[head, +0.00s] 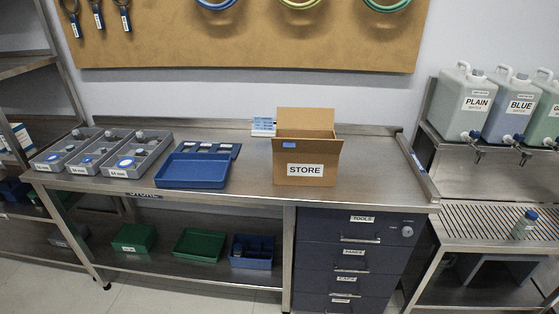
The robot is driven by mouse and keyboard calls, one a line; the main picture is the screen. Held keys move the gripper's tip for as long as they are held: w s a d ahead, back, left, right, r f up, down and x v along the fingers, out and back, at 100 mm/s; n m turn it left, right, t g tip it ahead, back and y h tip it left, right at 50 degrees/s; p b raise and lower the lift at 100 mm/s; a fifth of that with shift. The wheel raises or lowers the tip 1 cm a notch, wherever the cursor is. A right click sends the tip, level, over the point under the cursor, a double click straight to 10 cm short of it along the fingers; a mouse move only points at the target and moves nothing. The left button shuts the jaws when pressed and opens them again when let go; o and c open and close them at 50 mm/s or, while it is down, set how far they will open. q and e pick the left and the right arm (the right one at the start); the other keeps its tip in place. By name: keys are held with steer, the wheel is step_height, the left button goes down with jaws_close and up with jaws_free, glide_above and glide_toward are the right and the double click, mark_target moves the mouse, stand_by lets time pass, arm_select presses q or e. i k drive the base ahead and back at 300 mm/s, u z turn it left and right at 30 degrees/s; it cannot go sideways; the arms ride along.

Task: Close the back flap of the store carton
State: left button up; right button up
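The store carton (305,166) is a brown cardboard box with a white "STORE" label on its front. It stands upright on the metal bench, right of the middle. Its back flap (305,119) stands up at the rear, open. A blue patch shows near its top left, by the front edge of the opening. The inside of the carton is mostly hidden. Neither of my grippers shows in the head view.
A blue tray (192,171) and grey bins (93,153) stand left of the carton on the bench (245,180). A small white-and-blue block (263,126) stands behind it at left. Bare bench lies right of the carton. Jugs (467,100) stand on a rack at far right.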

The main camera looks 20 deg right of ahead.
mark_target(291, 118)
steer(key=u, duration=0.35)
steer(key=i, duration=1)
steer(key=z, duration=0.85)
